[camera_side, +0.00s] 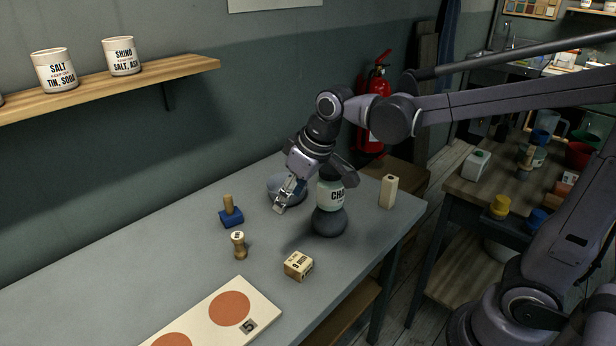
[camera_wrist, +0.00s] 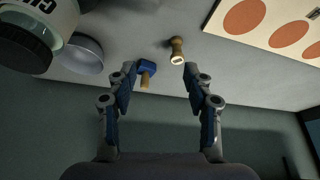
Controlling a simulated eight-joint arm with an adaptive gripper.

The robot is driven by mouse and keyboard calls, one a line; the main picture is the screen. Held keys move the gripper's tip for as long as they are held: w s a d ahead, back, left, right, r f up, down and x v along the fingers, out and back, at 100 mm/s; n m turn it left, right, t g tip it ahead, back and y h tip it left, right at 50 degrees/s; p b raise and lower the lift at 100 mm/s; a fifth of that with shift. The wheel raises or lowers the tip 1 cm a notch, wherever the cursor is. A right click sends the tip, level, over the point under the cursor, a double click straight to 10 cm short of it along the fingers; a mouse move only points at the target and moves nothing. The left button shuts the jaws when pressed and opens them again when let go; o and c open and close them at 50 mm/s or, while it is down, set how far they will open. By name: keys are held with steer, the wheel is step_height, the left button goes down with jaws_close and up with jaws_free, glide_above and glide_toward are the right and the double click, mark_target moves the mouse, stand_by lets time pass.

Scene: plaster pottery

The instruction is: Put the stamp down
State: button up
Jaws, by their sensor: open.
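A small turned wooden stamp (camera_side: 238,245) with a dark mark on its pale top stands upright on the grey table. It also shows in the wrist view (camera_wrist: 176,48), beyond my fingertips. A blue block with a wooden handle (camera_side: 231,214) stands behind it. In the wrist view this blue piece (camera_wrist: 147,68) lies beyond the left fingertip. I cannot tell for sure which of the two the task means. My gripper (camera_side: 284,198) is above the table by the bowl, right of both. In the wrist view its fingers (camera_wrist: 159,72) are apart with nothing held between them.
A grey bowl (camera_side: 273,185) and a labelled jar (camera_side: 329,188) above a dark round shape (camera_side: 328,224) are close to my gripper. A lettered wooden block (camera_side: 298,264), a pale upright block (camera_side: 388,190) and a cream board (camera_side: 196,318) with orange discs occupy the table. The left table is clear.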

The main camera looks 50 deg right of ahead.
steer(key=s+d+f+m+t, duration=0.1)
steer(key=s+d, duration=0.1)
steer(key=s, duration=0.4)
steer(key=s+d+f+m+t, duration=0.1)
steer(key=s+d, duration=0.2)
steer(key=s, duration=0.4)
steer(key=shift+d+m+t+h, duration=0.3)
steer(key=shift+d+h, duration=0.05)
steer(key=shift+h, duration=0.05)
steer(key=shift+f, duration=0.1)
